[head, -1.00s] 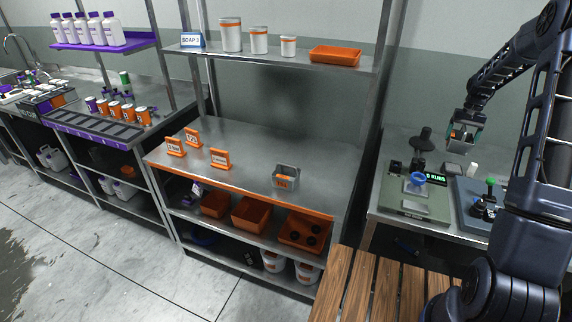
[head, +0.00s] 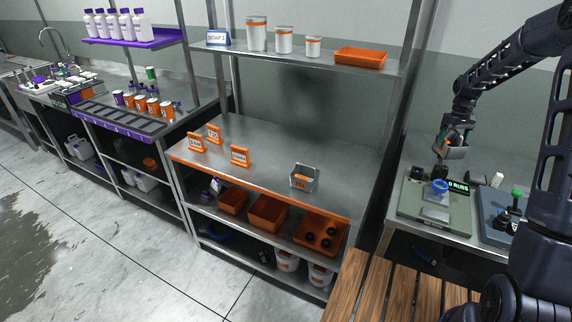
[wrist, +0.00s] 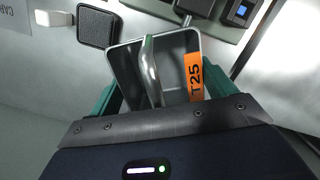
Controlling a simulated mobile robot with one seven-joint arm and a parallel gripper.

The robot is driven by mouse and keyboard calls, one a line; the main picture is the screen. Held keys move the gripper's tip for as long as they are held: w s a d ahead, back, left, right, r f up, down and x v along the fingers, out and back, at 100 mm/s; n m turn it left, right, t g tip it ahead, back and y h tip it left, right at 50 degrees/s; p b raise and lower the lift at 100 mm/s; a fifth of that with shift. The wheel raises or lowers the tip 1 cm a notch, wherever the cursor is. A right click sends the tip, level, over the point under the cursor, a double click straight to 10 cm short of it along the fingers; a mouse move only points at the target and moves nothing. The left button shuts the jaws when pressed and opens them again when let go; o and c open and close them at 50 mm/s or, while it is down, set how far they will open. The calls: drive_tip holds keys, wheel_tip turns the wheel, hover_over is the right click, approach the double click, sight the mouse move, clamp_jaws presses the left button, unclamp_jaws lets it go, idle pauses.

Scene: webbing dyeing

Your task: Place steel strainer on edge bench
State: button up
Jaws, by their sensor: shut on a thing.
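My gripper (head: 457,143) is at the right in the head view, above the side bench with the press-like devices. In the wrist view its green fingers are shut on a small open grey metal container with a bar handle and an orange T25 tag, which I take as the steel strainer (wrist: 125,70). It also shows under my gripper in the head view (head: 453,153). The steel bench with an orange front edge (head: 265,146), which I take as the edge bench, stands mid-picture. A similar metal holder with an orange label (head: 304,178) sits near its front right.
Several orange tag stands (head: 239,156) are on the bench's left part; its middle and back are clear. An upper shelf (head: 300,57) with canisters and an orange tray (head: 360,58) hangs above. A slatted wooden bench (head: 395,290) stands in front right. Posts rise at the bench's sides.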

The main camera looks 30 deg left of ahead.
drive_tip(key=s+a+r+n+t, duration=0.1)
drive_tip(key=s+a+r+n, duration=0.1)
drive_tip(key=s+a+n, duration=0.9)
drive_tip(key=s+a+r+n+t, duration=0.1)
drive_tip(key=s+a+r+n, duration=0.1)
drive_tip(key=s+a+n, duration=0.85)
drive_tip(key=s+a+r+n+t, duration=0.1)
drive_tip(key=s+a+n, duration=0.55)
drive_tip(key=a, duration=0.75)
drive_tip(key=shift+n+y, duration=0.4)
drive_tip(key=shift+n, duration=0.5)
drive_tip(key=f, duration=0.6)
drive_tip(key=w+f, duration=0.1)
drive_tip(key=f, duration=1.2)
drive_tip(key=shift+w+a+f, duration=0.15)
drive_tip(key=shift+w+f, duration=0.15)
drive_tip(key=shift+f, duration=0.1)
drive_tip(key=o, duration=1)
drive_tip(key=shift+f, duration=0.1)
drive_tip(key=shift+c, duration=0.2)
wheel_tip(320, 180, up, 12)
drive_tip(key=s, duration=0.1)
drive_tip(key=shift+s, duration=0.4)
